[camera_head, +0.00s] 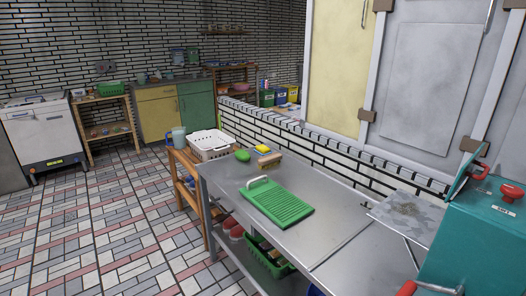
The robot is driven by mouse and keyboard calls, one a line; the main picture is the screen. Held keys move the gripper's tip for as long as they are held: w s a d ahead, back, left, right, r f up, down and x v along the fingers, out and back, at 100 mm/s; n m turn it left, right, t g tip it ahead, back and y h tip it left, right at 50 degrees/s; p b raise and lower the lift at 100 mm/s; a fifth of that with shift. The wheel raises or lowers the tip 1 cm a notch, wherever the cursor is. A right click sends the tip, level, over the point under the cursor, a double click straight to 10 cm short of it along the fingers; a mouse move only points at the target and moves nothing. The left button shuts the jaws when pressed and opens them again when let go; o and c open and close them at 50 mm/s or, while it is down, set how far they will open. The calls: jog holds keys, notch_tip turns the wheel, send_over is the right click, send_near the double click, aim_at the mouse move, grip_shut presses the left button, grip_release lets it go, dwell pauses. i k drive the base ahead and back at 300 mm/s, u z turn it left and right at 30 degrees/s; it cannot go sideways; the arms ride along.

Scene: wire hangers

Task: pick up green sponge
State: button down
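A small, rounded, bright green object (242,155) lies on the far part of the steel table (334,236), near its left edge. It is the only sponge-sized green thing I see on the table, but it is too small to tell its texture. A yellow item (267,150) and a brown block (269,161) lie to its right. My gripper is not in view.
A ribbed green tray (279,204) lies nearer on the table, with a small whitish object (257,182) at its far end. A teal machine (480,238) is at right. Tiled floor is open at left.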

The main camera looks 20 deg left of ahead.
aim_at(242, 156)
jog(key=u, duration=0.45)
jog(key=k, duration=0.6)
jog(key=u, duration=0.95)
jog(key=k, duration=0.7)
jog(key=u, duration=0.85)
jog(key=i, duration=3.7)
jog(key=z, duration=0.25)
jog(key=i, duration=1.65)
jog(key=z, duration=1.1)
jog(key=i, duration=0.9)
jog(key=z, duration=1.8)
jog(key=i, duration=0.85)
jog(key=z, duration=0.5)
